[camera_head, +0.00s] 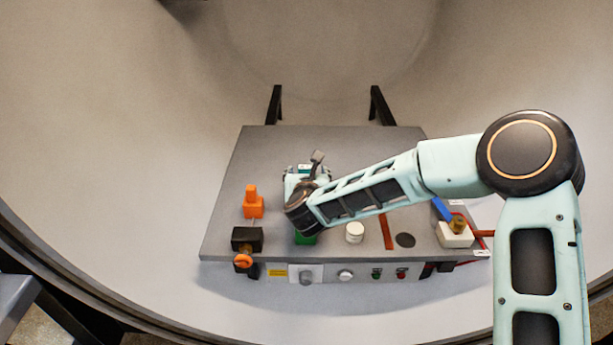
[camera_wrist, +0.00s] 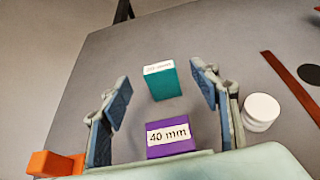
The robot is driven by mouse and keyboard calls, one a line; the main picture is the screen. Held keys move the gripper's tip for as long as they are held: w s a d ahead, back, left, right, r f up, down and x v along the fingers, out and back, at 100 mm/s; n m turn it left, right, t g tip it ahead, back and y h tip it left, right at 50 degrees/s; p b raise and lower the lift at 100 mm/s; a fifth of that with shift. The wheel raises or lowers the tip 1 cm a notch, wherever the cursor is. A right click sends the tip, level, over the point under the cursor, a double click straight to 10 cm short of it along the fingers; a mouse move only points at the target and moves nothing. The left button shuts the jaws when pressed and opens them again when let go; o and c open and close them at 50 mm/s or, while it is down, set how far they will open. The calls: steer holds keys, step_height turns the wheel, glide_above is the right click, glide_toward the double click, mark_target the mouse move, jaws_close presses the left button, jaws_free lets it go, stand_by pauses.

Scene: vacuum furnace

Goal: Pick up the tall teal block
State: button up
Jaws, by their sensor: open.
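The tall teal block (camera_wrist: 162,83) stands upright on the grey tabletop in the wrist view, with a white label on its top face that is too blurred to read surely. My gripper (camera_wrist: 161,92) is open, its blue-padded fingers apart to the left and right of the block in the picture. No contact shows. A purple block (camera_wrist: 170,150) labelled "40 mm" is nearer the camera, between the finger bases in the picture. In the head view my gripper (camera_head: 302,182) is over the table's middle, and my wrist hides most of what is under it.
On the grey table (camera_head: 330,145) are an orange object (camera_head: 253,204) at left, a white cylinder (camera_head: 355,233), a red-brown strip (camera_head: 385,232) and a dark disc (camera_head: 405,240) at right. A green object (camera_head: 305,239) shows below my wrist. The table's back is clear.

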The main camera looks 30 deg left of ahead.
mark_target(307, 168)
steer(key=x, duration=0.5)
steer(key=shift+s+f+p, duration=0.1)
steer(key=shift+s+p, duration=0.05)
steer(key=shift+p, duration=0.2)
steer(key=c, duration=1.3)
steer(key=shift+c, duration=0.6)
